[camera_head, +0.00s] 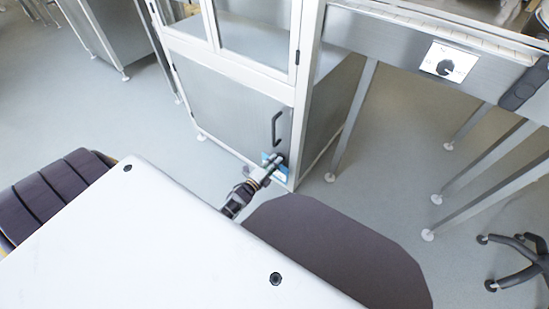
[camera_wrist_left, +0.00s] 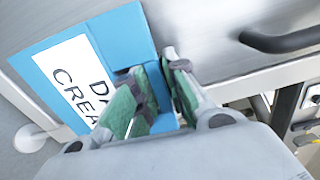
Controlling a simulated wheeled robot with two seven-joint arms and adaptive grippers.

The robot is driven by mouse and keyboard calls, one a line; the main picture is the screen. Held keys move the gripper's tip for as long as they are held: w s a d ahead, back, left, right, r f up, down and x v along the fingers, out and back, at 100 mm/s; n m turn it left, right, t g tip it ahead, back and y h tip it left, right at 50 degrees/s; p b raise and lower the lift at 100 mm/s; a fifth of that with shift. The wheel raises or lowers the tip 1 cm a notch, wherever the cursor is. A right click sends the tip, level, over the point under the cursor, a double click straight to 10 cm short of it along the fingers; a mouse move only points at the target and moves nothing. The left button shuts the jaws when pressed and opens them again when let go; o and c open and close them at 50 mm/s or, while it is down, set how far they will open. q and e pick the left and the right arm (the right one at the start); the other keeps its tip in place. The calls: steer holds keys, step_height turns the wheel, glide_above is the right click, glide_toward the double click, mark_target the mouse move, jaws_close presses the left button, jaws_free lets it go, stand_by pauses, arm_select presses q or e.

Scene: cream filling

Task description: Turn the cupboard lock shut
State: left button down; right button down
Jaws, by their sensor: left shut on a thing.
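The steel cupboard door (camera_head: 220,100) is closed against its white frame, with a dark bar handle (camera_head: 274,128) near its right edge. My left gripper (camera_head: 277,160) is at the door's lower right corner, below the handle, in front of a blue label (camera_head: 282,175). In the left wrist view my left gripper (camera_wrist_left: 155,82) has its green-padded fingers close together, shut on the lock beside the blue label (camera_wrist_left: 110,35). The fingers hide the lock, so its turn angle cannot be seen. The handle (camera_wrist_left: 285,40) shows at upper right. My right gripper is not in view.
A steel table with a dial panel (camera_head: 447,63) stands right of the cupboard, its legs close by. A chair base (camera_head: 515,262) is at lower right. Grey floor (camera_head: 385,190) is clear between them.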

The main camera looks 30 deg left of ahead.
arm_select(q)
steer(key=shift+n, duration=0.4)
steer(key=c, duration=1.4)
jaws_free()
steer(key=shift+c, duration=0.2)
steer(key=s+a, duration=0.1)
steer(key=s, duration=1.1)
steer(key=shift+r, duration=0.1)
